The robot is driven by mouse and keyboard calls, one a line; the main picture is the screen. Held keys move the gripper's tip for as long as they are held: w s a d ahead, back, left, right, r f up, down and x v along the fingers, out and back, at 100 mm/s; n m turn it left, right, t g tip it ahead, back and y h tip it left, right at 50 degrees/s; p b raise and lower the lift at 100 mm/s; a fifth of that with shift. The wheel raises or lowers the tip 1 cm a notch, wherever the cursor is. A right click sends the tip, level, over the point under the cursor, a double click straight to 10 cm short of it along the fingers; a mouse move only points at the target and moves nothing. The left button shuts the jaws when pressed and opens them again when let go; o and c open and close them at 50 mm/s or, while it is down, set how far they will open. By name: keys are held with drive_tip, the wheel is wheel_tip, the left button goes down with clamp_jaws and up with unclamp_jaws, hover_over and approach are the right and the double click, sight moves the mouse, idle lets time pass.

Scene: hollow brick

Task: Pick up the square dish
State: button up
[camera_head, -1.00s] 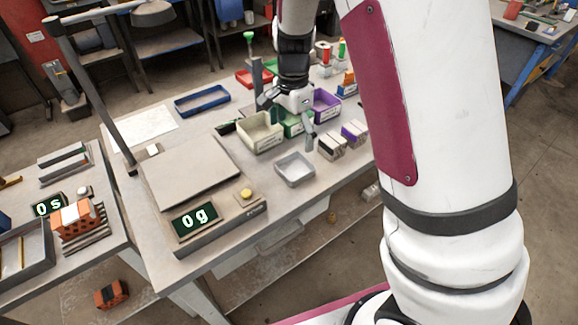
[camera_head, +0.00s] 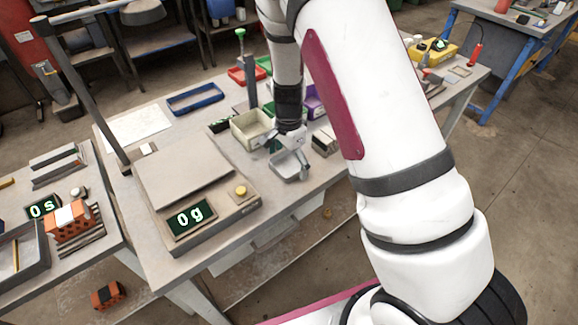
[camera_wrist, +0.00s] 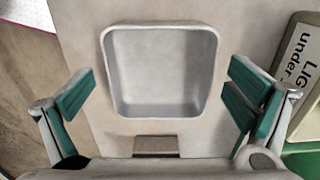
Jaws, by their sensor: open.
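The square dish (camera_head: 290,167) is a shallow, light grey metal tray on the bench, to the right of the scale. In the wrist view the dish (camera_wrist: 161,72) lies upright and empty, a little above the picture's middle. My gripper (camera_head: 290,154) is over the dish and partly hides it in the head view. In the wrist view my gripper (camera_wrist: 161,100) is open, with one green-padded finger to the left of the dish and one to the right. Both fingers appear apart from its walls.
The scale (camera_head: 188,178) reading 0 g stands left of the dish. A cream bin (camera_head: 251,130) stands behind it, and a labelled bin (camera_wrist: 300,60) shows close to the right finger. A small brown block (camera_wrist: 156,146) lies near the dish. The bench's front edge is close.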

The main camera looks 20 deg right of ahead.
drive_tip(key=c, duration=1.2)
drive_tip(key=shift+c, duration=0.2)
